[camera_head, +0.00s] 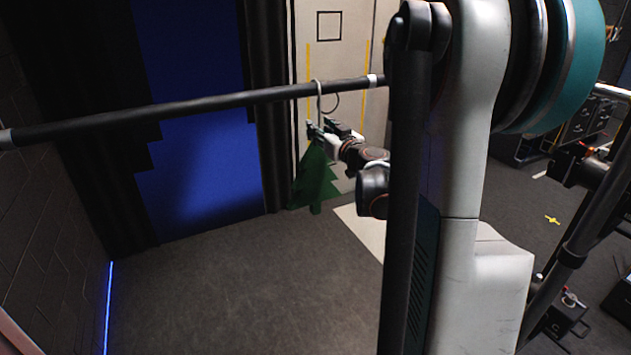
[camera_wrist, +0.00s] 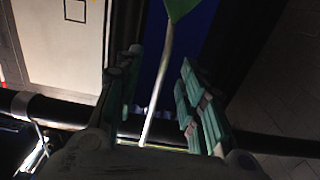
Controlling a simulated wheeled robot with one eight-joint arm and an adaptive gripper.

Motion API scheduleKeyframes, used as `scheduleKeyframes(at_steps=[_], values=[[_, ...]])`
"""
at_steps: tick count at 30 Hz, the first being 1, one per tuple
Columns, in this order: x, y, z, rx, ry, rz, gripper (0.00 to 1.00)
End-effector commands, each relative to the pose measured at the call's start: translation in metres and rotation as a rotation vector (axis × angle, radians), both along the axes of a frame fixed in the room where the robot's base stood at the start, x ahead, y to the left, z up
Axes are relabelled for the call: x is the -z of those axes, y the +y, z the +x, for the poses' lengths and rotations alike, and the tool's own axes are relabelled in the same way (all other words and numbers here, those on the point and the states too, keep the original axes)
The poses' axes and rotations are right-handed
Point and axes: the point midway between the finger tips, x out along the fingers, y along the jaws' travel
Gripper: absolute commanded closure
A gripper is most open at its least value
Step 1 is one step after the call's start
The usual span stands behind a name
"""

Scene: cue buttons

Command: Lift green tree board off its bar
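The green tree board (camera_head: 316,178) hangs below a long black bar (camera_head: 200,100) in the head view. A pale hook (camera_head: 319,95) runs over the bar above it. My gripper (camera_head: 330,128) is just under the bar at the board's top and partly covers it. In the wrist view a corner of the green board (camera_wrist: 178,8) shows at the top edge. The hook's pale stem (camera_wrist: 155,95) passes between my gripper's fingers (camera_wrist: 160,90). The fingers are spread apart, with gaps on both sides of the stem. The stem's end is hidden behind the gripper body.
The bar also crosses the wrist view (camera_wrist: 70,112) behind the fingers. A curved piece of wire (camera_wrist: 38,150) shows at lower left there. A blue panel (camera_head: 200,140) and dark curtains stand behind the bar. Clear floor (camera_head: 240,290) lies below it.

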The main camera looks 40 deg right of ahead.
Motion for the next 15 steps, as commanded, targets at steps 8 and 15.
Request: scheduleKeyframes(at_steps=[8,15], values=[[0.0,0.0001,-0.0004,0.0,0.0,0.0,1.0],[-0.001,0.0001,-0.0005,0.0,-0.001,0.001,1.0]])
